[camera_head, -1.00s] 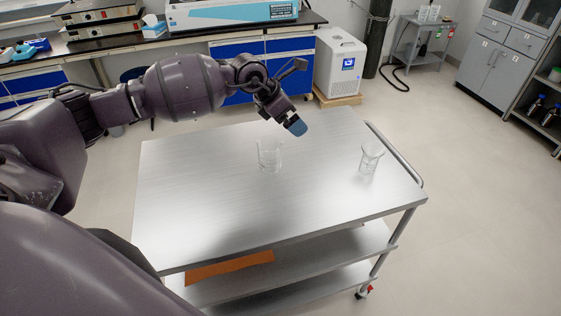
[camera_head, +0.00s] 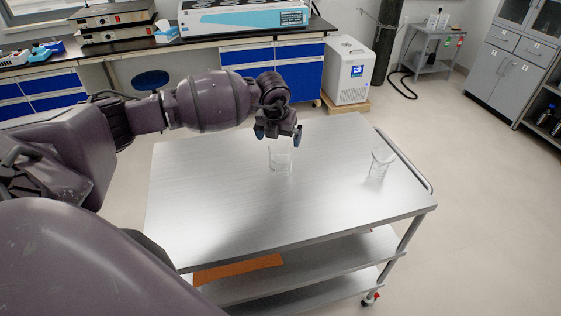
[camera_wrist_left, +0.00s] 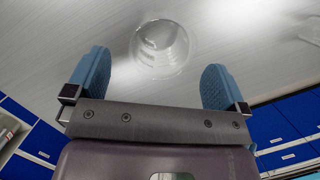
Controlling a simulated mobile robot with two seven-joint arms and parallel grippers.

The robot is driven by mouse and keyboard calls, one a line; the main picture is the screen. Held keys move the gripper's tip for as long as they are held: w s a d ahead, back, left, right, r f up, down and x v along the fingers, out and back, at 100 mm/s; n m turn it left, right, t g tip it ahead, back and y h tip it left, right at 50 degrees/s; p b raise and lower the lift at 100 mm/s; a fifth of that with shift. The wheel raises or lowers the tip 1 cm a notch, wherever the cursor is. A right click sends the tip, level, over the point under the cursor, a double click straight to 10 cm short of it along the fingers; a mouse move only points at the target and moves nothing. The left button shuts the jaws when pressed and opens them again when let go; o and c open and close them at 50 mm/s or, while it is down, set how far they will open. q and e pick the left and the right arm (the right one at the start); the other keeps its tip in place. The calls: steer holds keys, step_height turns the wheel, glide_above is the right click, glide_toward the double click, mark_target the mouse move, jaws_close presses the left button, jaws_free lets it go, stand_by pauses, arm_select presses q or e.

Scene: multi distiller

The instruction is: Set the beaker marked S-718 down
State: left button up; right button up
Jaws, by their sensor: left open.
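A clear glass beaker (camera_head: 280,163) stands upright on the metal cart's top (camera_head: 220,215). A second glass vessel (camera_head: 380,164) stands near the cart's right side. No marking is legible, so I cannot tell which is S-718. My left gripper (camera_head: 278,135) points down just above and behind the first beaker, its blue fingers apart and empty. In the left wrist view that beaker (camera_wrist_left: 160,48) shows beyond the fingertips, between the two fingers (camera_wrist_left: 157,82), not gripped. My right gripper is not in view.
The cart's left and front top is clear. A rail (camera_head: 405,160) runs along its right edge. An orange item (camera_head: 238,268) lies on the shelf below. Behind stand a blue-fronted lab bench (camera_head: 248,62) and a white machine (camera_head: 348,72).

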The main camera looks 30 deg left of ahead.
mark_target(281, 151)
arm_select(q)
steer(key=shift+x, duration=1.15)
steer(key=x, duration=0.3)
steer(key=shift+s+d+f, duration=0.2)
steer(key=shift+d+f, duration=0.05)
steer(key=shift+f, duration=0.2)
steer(key=shift+w+a+f, duration=0.1)
steer(key=shift+w+f, duration=0.1)
steer(key=shift+f, duration=0.45)
steer(key=c, duration=1.1)
